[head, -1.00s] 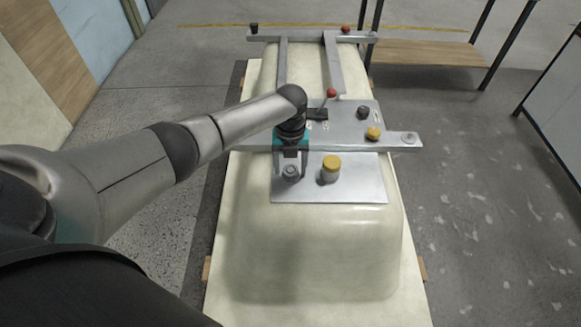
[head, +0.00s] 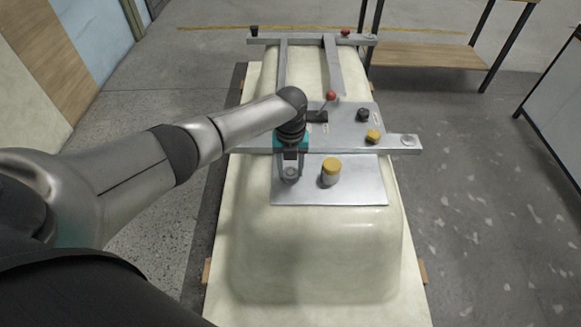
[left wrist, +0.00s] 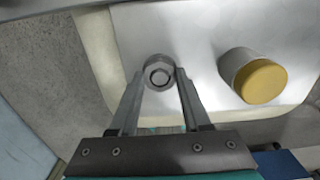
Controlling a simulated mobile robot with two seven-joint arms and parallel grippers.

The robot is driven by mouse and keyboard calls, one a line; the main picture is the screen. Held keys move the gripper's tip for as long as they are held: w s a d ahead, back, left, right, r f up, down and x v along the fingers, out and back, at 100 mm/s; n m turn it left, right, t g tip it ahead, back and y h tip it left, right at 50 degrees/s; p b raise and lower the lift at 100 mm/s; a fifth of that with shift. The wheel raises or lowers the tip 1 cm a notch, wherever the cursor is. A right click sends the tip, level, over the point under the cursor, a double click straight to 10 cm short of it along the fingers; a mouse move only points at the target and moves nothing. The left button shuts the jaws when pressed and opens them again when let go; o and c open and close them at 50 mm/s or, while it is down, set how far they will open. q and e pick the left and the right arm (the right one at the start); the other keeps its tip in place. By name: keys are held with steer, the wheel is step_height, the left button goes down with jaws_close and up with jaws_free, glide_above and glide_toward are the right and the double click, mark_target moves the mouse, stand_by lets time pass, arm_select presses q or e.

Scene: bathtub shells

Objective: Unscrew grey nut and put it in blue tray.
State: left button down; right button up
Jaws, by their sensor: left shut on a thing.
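The grey nut (left wrist: 158,72) sits on a metal plate (head: 350,191) on the upturned bathtub shell. My left gripper (left wrist: 157,75) reaches down over it, with a fingertip on each side. It is shut on the nut, and the fingers show no gap beside it. In the head view the nut (head: 290,172) is partly hidden between the fingers of my left gripper (head: 289,174). No tray can be made out in the head view. A blue object (left wrist: 282,165) shows at the lower right of the left wrist view; I cannot tell if it is the tray. My right gripper is out of view.
A yellow-capped cylinder (head: 330,172) stands on the plate just right of the nut. A metal crossbar (head: 402,145), a dark knob (head: 363,115), a yellow knob (head: 373,136) and a red knob (head: 331,96) lie beyond. The pale shell (head: 318,255) is clear in front.

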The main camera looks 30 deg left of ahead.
arm_select(q)
steer(key=shift+r+n+p, duration=0.1)
steer(key=shift+n+p, duration=0.55)
steer(key=shift+n, duration=0.55)
steer(key=n+p, duration=0.1)
steer(key=n, duration=0.3)
steer(key=shift+p, duration=0.3)
steer(key=n+p, duration=0.1)
steer(key=n, duration=0.5)
steer(key=shift+n+p, duration=0.35)
steer(key=shift+n, duration=0.05)
steer(key=shift+c, duration=1.4)
jaws_free()
steer(key=shift+c, duration=0.8)
